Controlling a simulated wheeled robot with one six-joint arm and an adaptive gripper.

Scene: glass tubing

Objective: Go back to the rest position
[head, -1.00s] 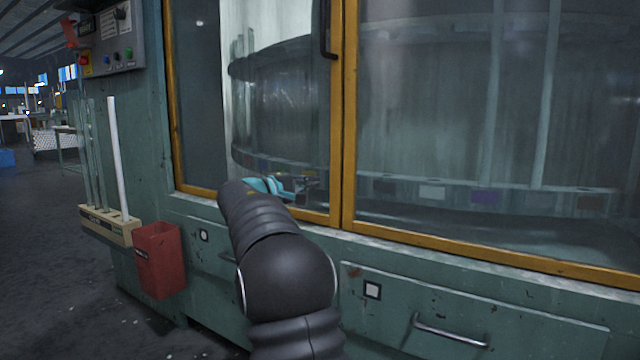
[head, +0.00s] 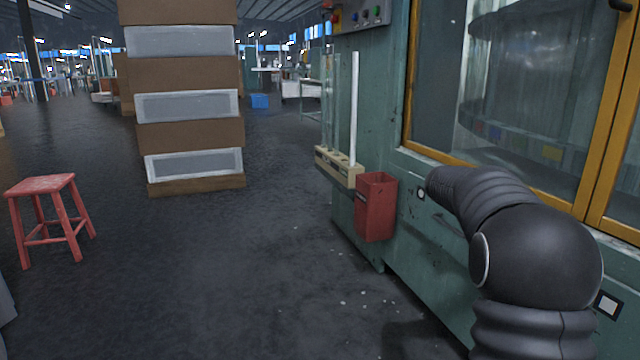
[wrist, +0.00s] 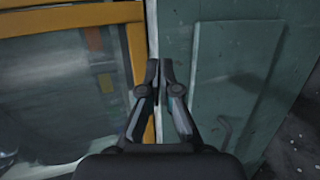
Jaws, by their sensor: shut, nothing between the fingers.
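My gripper (wrist: 160,72) shows in the wrist view with its two fingers close together and nothing between them. It points at the front of the green machine (wrist: 215,60), beside the yellow window frame (wrist: 139,75). In the head view my arm reaches from the lower right toward the machine's front, below the window. The gripper itself is hidden behind my arm in the head view.
A red bin (head: 376,208) and a tube rack (head: 339,168) with a white rod and glass tubes hang on the machine's side. A red stool (head: 48,198) and a stack of brown boxes (head: 190,75) stand left. The dark floor between is clear.

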